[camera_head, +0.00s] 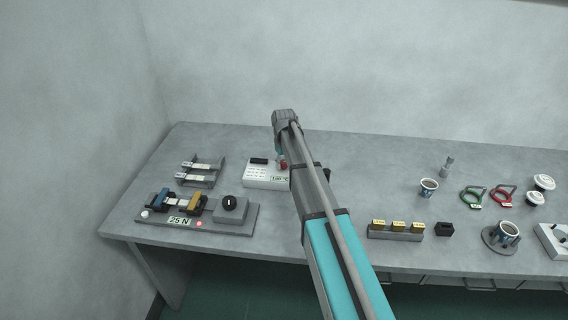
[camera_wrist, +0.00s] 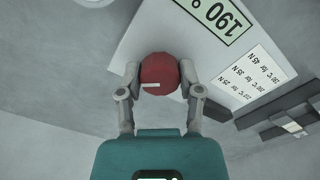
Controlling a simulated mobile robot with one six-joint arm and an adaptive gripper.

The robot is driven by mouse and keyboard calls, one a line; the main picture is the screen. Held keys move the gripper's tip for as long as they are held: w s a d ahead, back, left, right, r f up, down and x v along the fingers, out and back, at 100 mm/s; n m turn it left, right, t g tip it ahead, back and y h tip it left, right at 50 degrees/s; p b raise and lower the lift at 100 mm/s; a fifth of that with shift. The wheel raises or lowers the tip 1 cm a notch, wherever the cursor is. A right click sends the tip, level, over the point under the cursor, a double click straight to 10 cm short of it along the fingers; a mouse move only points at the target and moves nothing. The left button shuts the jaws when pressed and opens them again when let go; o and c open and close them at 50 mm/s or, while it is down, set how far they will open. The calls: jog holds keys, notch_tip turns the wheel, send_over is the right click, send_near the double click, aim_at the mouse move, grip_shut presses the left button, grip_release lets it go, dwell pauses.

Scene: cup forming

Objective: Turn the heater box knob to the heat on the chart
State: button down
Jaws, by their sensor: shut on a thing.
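The red round knob (camera_wrist: 158,72) has a pale pointer mark. My gripper (camera_wrist: 160,85) is shut on the knob, one finger on each side. A white chart (camera_wrist: 250,78) pairs heats with forces ending in N; its small print is hard to read. In the head view my arm hides most of the gripper.
A grey unit (camera_head: 178,221) with a 25 N label and a black dial (camera_head: 231,203) stands at front left. A bracket rack (camera_head: 200,172) is behind it. Right of my arm are yellow-topped blocks (camera_head: 398,227), cups (camera_head: 428,187) and ring handles (camera_head: 471,198).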

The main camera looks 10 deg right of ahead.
jog(key=m, duration=1.3)
jog(key=shift+s, duration=0.1)
jog(key=shift+m, duration=0.3)
jog(key=shift+c, duration=1.3)
grip_release()
jog(key=shift+n, duration=0.4)
